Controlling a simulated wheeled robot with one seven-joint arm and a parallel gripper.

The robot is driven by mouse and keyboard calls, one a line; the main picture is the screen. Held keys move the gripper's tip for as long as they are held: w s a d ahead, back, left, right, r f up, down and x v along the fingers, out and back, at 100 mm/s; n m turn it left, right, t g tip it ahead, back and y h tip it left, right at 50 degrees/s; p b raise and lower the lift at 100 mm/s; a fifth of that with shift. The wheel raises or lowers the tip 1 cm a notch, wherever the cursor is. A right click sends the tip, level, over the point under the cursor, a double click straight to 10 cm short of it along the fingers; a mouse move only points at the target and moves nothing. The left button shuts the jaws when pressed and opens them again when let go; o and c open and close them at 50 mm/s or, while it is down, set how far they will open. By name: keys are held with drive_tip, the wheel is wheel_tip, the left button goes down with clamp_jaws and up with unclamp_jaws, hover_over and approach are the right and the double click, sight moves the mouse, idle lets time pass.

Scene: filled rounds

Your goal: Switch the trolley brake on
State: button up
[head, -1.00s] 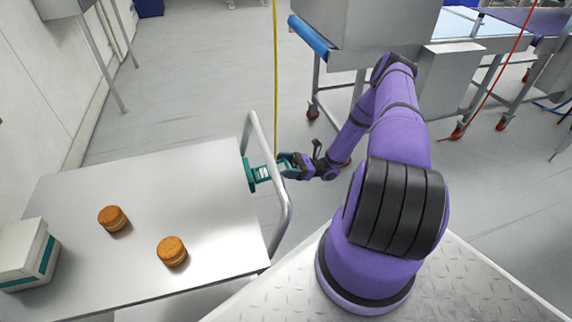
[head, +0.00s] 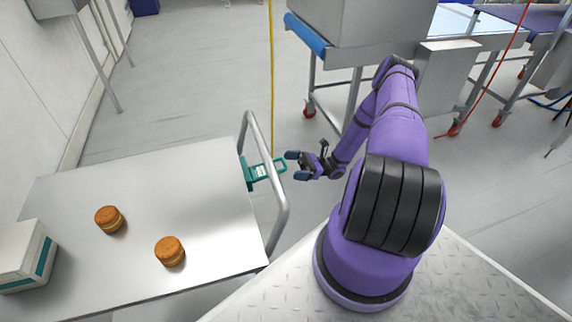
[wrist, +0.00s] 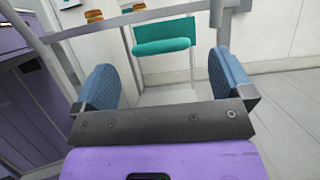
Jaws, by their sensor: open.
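The trolley (head: 150,190) has a flat steel top and a tubular push handle (head: 278,195) at its right end. A teal frame-shaped lever (head: 250,172), which looks like the brake lever, sticks out from that end past the handle. It also shows in the wrist view (wrist: 163,47), ahead of the fingers, with a thick bar along its near edge. My gripper (head: 292,165) is open and empty just right of the lever, with a small gap. In the wrist view my gripper (wrist: 165,84) has its two blue fingertips wide apart, with the lever beyond them.
Two round filled biscuits (head: 170,251) (head: 109,219) and a white and teal box (head: 24,256) sit on the trolley top. A yellow cord (head: 271,70) hangs behind the handle. A steel machine on red castors (head: 309,111) stands behind my arm.

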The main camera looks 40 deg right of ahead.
drive_tip(key=v, duration=0.6)
drive_tip(key=shift+d, duration=0.15)
drive_tip(key=shift+f, duration=0.15)
drive_tip(key=w+a+r+n+g+h, duration=0.1)
drive_tip(key=a+r+n+g+h, duration=0.3)
drive_tip(key=r, duration=0.8)
drive_tip(key=w+a+r+n+g+h, duration=0.2)
drive_tip(key=a+r+n+g+h, duration=0.25)
drive_tip(key=r, duration=0.75)
drive_tip(key=w+a+r+n+g+h, duration=0.1)
drive_tip(key=a+r+n+g+h, duration=0.3)
drive_tip(key=r, duration=0.8)
drive_tip(key=s+a+r+n+t+h, duration=0.3)
drive_tip(key=s+a+r+n+h, duration=0.35)
drive_tip(key=r, duration=0.65)
drive_tip(key=s+a+r+n+t+h, duration=0.1)
drive_tip(key=s+a+r+t, duration=0.1)
drive_tip(key=s, duration=0.5)
drive_tip(key=s+a+r+n+t, duration=0.2)
drive_tip(key=s+a+r+t, duration=0.1)
drive_tip(key=s, duration=0.5)
drive_tip(key=shift+s+a+r+n+t+h, duration=0.35)
drive_tip(key=shift+r+t, duration=0.2)
drive_tip(key=shift+r, duration=0.3)
